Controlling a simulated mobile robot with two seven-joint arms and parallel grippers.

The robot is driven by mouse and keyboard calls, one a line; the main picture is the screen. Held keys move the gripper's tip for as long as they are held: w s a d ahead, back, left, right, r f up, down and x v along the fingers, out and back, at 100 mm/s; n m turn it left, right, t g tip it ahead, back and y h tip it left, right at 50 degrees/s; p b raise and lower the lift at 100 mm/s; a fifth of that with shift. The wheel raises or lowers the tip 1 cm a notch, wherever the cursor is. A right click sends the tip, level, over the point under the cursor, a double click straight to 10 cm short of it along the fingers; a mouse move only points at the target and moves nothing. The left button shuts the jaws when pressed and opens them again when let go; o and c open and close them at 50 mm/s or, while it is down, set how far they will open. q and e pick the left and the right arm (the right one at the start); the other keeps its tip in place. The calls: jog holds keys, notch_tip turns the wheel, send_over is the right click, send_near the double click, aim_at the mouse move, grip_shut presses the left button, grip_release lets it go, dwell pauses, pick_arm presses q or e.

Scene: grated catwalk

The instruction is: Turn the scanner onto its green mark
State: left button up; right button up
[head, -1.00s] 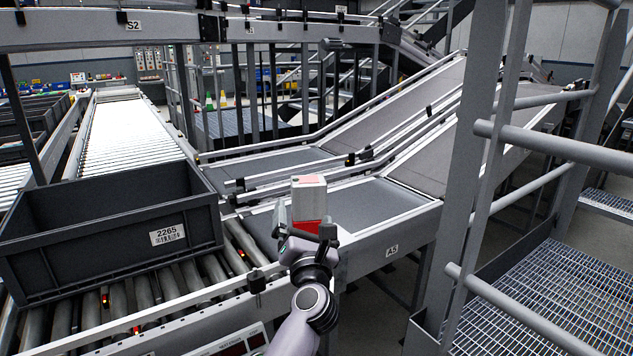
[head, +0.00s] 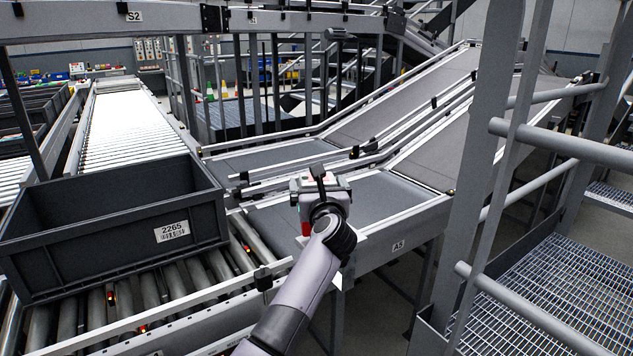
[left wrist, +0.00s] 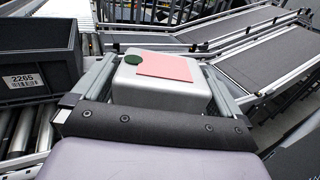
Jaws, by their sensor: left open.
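The scanner is a pale grey box with a pink-red patch and a dark green dot (left wrist: 132,60) on its top. In the left wrist view the scanner (left wrist: 170,93) lies between the two fingers of my left gripper (left wrist: 160,68). The gripper is open, with one finger along each side; I cannot tell whether they touch it. In the head view my left gripper (head: 321,184) covers most of the scanner, leaving a bit of its red front (head: 306,228) in sight. No other green mark is visible; one may be hidden. My right gripper is not in view.
A dark grey crate (head: 110,243) labelled 2265 stands on the rollers to the left. A belt conveyor (head: 385,200) runs behind the scanner and up a ramp (head: 425,115). Grey railings (head: 560,145) and a grated walkway (head: 545,305) are at the right.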

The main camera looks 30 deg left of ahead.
pick_arm(q)
jog(key=shift+w+a, duration=0.5)
jog(key=shift+w, duration=0.05)
jog(key=c, duration=0.8)
jog(key=shift+f+y+b, duration=0.15)
jog(key=shift+y+b, duration=0.15)
jog(key=shift+b, duration=0.15)
jog(key=shift+c, duration=0.2)
jog(key=n+g+y+b, duration=0.1)
jog(key=n+g+b, duration=0.1)
jog(key=b, duration=0.2)
jog(key=n+g+y+b, duration=0.2)
jog(key=g+b, duration=0.1)
jog(key=b, duration=0.1)
jog(key=shift+s+a+f+b, duration=0.15)
jog(key=shift+s+a+b, duration=0.05)
jog(key=shift+b, duration=0.1)
jog(key=shift+s+n+g+y+b, duration=0.1)
jog(key=shift+n+g+y+b, duration=0.3)
jog(key=shift+g+b, duration=0.15)
jog(key=shift+r+g, duration=0.25)
